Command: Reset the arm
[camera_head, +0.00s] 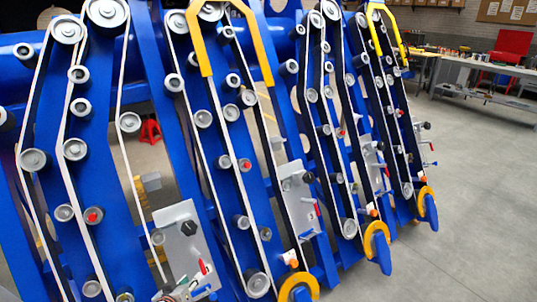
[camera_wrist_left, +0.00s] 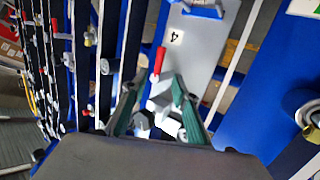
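My left gripper (camera_head: 180,291) shows small at the bottom edge of the head view, low in front of a grey panel (camera_head: 177,238). In the left wrist view its green-padded fingers (camera_wrist_left: 157,108) are spread apart. White and grey parts show between the fingers; I cannot tell whether they touch them. The grey panel (camera_wrist_left: 192,50) there carries a "4" and a red lever (camera_wrist_left: 158,61) just beyond the fingers. In the head view a black knob (camera_head: 188,228) and the red lever (camera_head: 203,267) are on this panel. My right gripper is in neither view.
The blue harvester chassis (camera_head: 100,185) with rollers and white belts fills the left and middle. More grey panels (camera_head: 300,200) follow to the right. Yellow bars (camera_head: 262,55) and orange rings (camera_head: 298,290) stick out. Open floor (camera_head: 460,200) lies right, before a workbench (camera_head: 485,88).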

